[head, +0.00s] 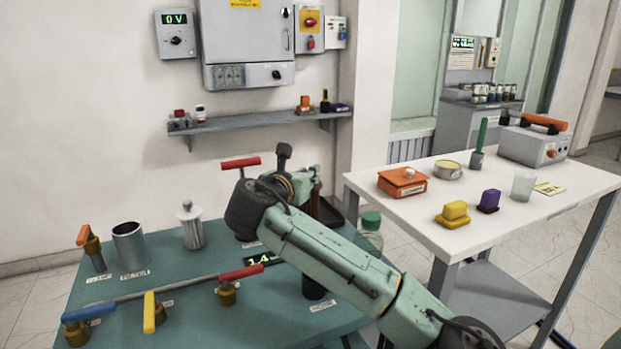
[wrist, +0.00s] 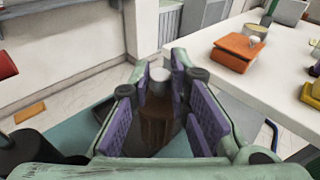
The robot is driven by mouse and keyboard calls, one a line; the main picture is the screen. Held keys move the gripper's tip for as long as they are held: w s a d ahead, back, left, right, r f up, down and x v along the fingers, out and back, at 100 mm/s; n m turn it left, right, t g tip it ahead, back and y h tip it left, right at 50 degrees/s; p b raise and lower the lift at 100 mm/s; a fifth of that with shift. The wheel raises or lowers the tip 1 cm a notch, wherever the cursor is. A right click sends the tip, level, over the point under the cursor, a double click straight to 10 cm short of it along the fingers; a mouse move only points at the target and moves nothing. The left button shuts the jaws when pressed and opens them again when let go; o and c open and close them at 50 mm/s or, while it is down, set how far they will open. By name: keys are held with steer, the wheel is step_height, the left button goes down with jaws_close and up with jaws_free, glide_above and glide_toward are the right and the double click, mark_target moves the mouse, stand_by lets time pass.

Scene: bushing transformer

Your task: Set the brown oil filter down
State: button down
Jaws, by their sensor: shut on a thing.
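The brown oil filter (wrist: 156,128) is between the purple-padded fingers of my gripper (wrist: 160,92) in the wrist view. My gripper is shut on it, and the fingers hide its sides. A pale piece (wrist: 160,74) shows near the fingertips; I cannot tell whether it belongs to the filter. In the head view, a narrow brown part (head: 325,211) shows behind my arm, over the far right of the green table (head: 190,265). My arm hides most of the gripper there. I cannot tell whether the filter touches the table.
A dark tray (head: 349,208) and a green-capped bottle (head: 370,226) stand close by at the table's right edge. Red-handled valves (head: 228,290), a grey cup (head: 130,245) and a metal canister (head: 190,228) stand left. A white table (head: 520,215) is at right.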

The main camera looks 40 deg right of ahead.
steer(key=x, duration=0.2)
steer(key=p+x, duration=0.1)
steer(key=x, duration=0.1)
steer(key=shift+w+d+r, duration=0.1)
steer(key=shift+w, duration=0.35)
steer(key=shift+f+p, duration=0.55)
steer(key=shift+f, duration=1.25)
steer(key=c, duration=2)
jaws_free()
steer(key=shift+f, duration=0.1)
steer(key=o, duration=0.5)
steer(key=shift+r, duration=0.25)
steer(key=shift+b+v, duration=1.9)
steer(key=shift+v, duration=4.15)
